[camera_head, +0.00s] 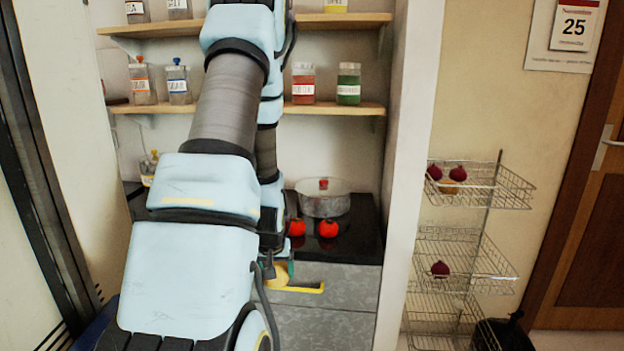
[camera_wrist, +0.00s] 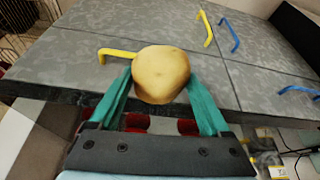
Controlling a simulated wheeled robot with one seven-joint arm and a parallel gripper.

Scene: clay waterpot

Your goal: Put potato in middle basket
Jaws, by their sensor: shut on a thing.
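The potato (camera_wrist: 160,72) is a tan, rounded lump between the green fingers of my gripper (camera_wrist: 160,88) in the wrist view. My gripper is shut on it and holds it in front of the grey drawer fronts. In the head view, the potato (camera_head: 281,276) is partly hidden behind my arm, near a yellow drawer handle. The middle basket (camera_head: 480,245) is the second tier of a wire rack at the right, well apart from my gripper. A dark red round vegetable (camera_head: 440,269) lies in it.
The top basket (camera_head: 505,190) holds two dark red vegetables and a tan one. The bottom basket (camera_head: 430,342) is below. A wall edge (camera_head: 410,150) stands between counter and rack. Two tomatoes (camera_head: 328,228) and a lidded pot (camera_head: 323,203) are on the black counter.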

